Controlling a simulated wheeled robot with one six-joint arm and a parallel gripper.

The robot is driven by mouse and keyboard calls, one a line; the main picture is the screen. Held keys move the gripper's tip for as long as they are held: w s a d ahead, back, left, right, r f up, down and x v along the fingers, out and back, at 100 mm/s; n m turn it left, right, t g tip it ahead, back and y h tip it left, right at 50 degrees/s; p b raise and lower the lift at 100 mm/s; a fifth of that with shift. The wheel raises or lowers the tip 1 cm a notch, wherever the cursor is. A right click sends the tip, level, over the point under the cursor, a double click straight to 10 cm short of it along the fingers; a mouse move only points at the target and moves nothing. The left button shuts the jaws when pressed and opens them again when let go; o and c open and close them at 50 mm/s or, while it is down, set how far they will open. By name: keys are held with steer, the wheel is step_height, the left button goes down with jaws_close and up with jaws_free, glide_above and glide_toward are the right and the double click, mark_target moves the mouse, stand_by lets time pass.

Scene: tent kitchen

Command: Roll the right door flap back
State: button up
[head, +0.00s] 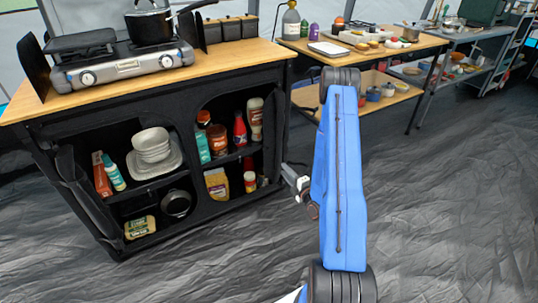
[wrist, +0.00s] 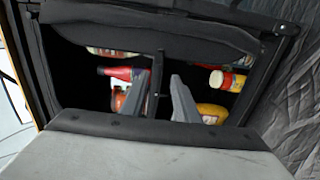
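The black cabinet (head: 100,105) has two openings on its front. Dark cloth, apparently the right door flap (head: 271,135), hangs bunched along the right side of the right opening, leaving the shelves visible. In the wrist view, turned on its side, the cloth (wrist: 150,33) runs as a thick band across the top. My gripper (head: 297,182) is beside the cabinet's right front edge. In the wrist view its two fingers (wrist: 167,70) are a little apart, with no cloth clearly between them. They point toward the opening and the band. Whether they touch the cloth I cannot tell.
Bottles and jars, including a red bottle (head: 240,130), stand on shelves behind the opening. Another dark flap (head: 77,190) hangs at the cabinet's left. A stove (head: 125,68) and pot (head: 150,26) stand on top. A wooden table (head: 375,50) is behind right. The right floor (head: 450,190) is clear.

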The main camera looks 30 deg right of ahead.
mark_target(266, 151)
steer(key=w, duration=1.5)
steer(key=shift+w+a, duration=0.25)
steer(key=shift+w, duration=0.1)
jaws_close()
